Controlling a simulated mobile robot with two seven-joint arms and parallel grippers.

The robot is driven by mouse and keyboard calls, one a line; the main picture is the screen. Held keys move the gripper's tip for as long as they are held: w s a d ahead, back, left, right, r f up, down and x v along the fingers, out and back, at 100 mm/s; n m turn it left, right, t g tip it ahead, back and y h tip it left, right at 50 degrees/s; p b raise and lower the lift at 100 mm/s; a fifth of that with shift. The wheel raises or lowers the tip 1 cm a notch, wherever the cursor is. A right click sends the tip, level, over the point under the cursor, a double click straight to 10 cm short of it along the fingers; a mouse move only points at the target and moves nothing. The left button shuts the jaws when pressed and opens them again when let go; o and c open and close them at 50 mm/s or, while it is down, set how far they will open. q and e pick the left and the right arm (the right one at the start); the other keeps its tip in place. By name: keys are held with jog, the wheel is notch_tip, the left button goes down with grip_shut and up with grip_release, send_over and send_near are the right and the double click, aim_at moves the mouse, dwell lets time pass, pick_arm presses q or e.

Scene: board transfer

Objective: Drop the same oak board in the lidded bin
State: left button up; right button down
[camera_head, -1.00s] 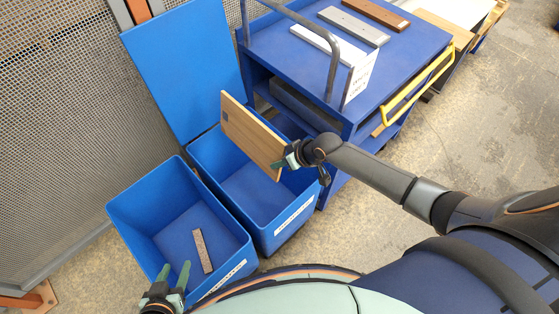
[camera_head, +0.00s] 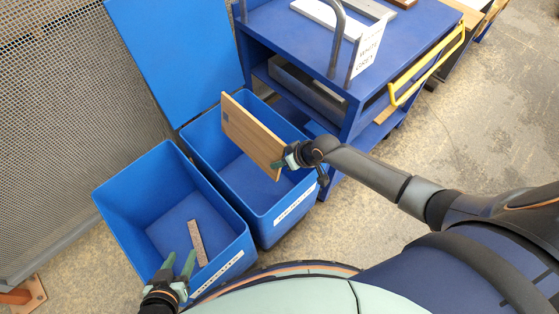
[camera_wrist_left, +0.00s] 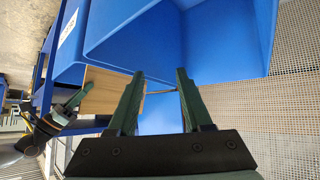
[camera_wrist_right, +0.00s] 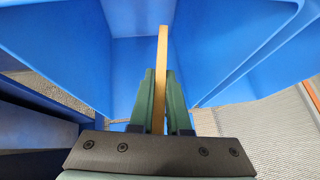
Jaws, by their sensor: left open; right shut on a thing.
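The oak board (camera_head: 252,135) is a light tan plank, tilted on its edge in the head view. My right gripper (camera_head: 284,160) is shut on its lower right end and holds it over the opening of the lidded blue bin (camera_head: 268,228). The bin's blue lid (camera_head: 175,55) stands raised behind it. In the right wrist view the board (camera_wrist_right: 162,75) is edge-on between the fingers, with blue bin walls around it. My left gripper (camera_head: 178,264) is open and empty over the near edge of the other bin; its spread fingers show in the left wrist view (camera_wrist_left: 157,85).
A lidless blue bin (camera_head: 225,265) stands left of the lidded one, with a narrow brownish strip (camera_head: 197,242) inside. A blue cart (camera_head: 300,65) with a handle, a labelled card (camera_head: 368,45) and boards stands behind right. A mesh fence (camera_head: 60,120) is at left.

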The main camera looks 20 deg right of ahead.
notch_tip(320, 180, down, 2)
jog(key=shift+w+b, duration=0.1)
jog(key=shift+b, duration=0.55)
jog(key=shift+f+b, duration=0.5)
jog(key=shift+f, duration=0.1)
pick_arm(q)
jog(key=shift+w+d+f+b, duration=0.15)
jog(key=shift+w+d+f, duration=0.05)
jog(key=shift+d+f, duration=0.2)
jog(key=shift+w+d+f+b, duration=0.2)
jog(key=shift+d+f, duration=0.1)
jog(key=shift+f, duration=0.2)
pick_arm(e)
jog(key=shift+f, duration=0.35)
pick_arm(q)
jog(key=shift+w+r, duration=0.1)
